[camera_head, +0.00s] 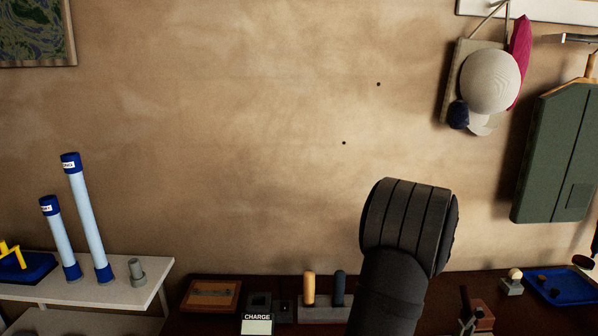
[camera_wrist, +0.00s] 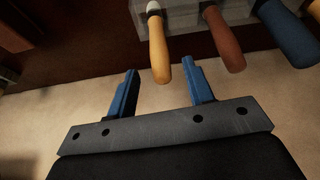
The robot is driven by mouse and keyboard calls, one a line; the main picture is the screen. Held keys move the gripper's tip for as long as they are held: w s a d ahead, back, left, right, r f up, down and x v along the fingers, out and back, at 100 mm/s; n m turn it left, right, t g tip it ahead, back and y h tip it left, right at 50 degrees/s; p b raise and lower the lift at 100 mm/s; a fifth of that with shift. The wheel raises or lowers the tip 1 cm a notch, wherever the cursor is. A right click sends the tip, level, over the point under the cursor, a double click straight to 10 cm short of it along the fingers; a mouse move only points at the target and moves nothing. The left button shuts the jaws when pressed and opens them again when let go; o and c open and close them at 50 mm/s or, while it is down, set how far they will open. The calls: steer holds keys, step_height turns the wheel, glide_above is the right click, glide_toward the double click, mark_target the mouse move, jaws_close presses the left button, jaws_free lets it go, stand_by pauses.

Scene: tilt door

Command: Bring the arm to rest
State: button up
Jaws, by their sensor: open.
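In the head view a thick black link of my arm rises at the lower right of centre, and my gripper itself is hidden there. The yellow handle (camera_head: 309,288) and the blue handle (camera_head: 339,288) show just left of my arm.
A dark bench (camera_head: 225,320) runs along the wall, with a block marked CHARGE (camera_head: 257,322) and a blue tray (camera_head: 565,287). A white shelf (camera_head: 120,290) with blue-capped tubes is at left. A green bag (camera_head: 556,155) hangs at right. The wall's middle is clear.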

steer(key=v, duration=1.1)
steer(key=x, duration=1.8)
steer(key=shift+f, duration=0.1)
step_height(320, 180, up, 5)
steer(key=shift+s+r, duration=0.1)
steer(key=shift+r, duration=0.45)
